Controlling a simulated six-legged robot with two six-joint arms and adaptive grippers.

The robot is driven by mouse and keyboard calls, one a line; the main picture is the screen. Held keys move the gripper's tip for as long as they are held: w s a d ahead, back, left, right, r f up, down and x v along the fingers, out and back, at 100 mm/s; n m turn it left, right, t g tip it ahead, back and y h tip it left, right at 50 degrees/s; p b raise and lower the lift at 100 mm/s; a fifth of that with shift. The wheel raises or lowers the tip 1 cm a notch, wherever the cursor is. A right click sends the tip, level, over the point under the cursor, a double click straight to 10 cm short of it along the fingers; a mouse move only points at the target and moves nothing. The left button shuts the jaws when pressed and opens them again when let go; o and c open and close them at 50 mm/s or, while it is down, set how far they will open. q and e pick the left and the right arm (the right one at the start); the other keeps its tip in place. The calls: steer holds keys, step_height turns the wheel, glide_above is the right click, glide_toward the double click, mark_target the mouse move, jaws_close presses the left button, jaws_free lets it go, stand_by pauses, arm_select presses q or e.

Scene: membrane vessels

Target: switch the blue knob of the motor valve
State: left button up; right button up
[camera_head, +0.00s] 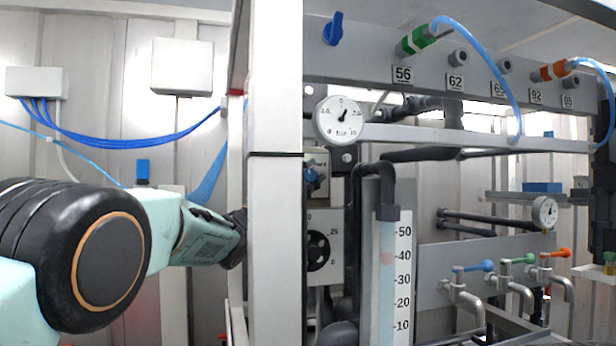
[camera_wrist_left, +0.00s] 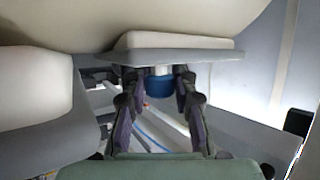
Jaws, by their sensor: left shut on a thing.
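My left arm comes in from the left in the head view. Its gripper (camera_head: 236,238) reaches the white upright post, which hides the fingertips. In the left wrist view, the two dark fingers of my left gripper (camera_wrist_left: 157,75) stand on either side of the blue knob (camera_wrist_left: 160,88). The gripper is shut on this knob. The knob is a short blue cylinder with a pale stem, just below a beige housing (camera_wrist_left: 175,43), which is likely the motor valve. In the head view the held knob is hidden. My right gripper is not in view.
The white post (camera_head: 275,200) stands close beside my left gripper. Right of it are a pressure gauge (camera_head: 339,119), a scaled tube (camera_head: 392,270), another blue knob (camera_head: 333,28) and several small taps. Blue cables (camera_head: 120,140) hang behind my arm.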

arm_select(q)
steer(key=shift+d, duration=0.1)
jaws_close()
steer(key=shift+s+r+g, duration=0.1)
steer(key=shift+r+g, duration=0.1)
steer(key=shift+g, duration=0.1)
steer(key=shift+r+m+g+y+p, duration=0.1)
steer(key=shift+m+g+y+p, duration=0.4)
steer(key=shift+m+g+p, duration=0.5)
steer(key=shift+m+g+y, duration=0.3)
steer(key=shift+g, duration=0.2)
steer(key=shift+f+m+g+y, duration=0.2)
steer(key=shift+m+g+y, duration=0.4)
steer(key=shift+g+y, duration=0.3)
steer(key=shift+f, duration=0.1)
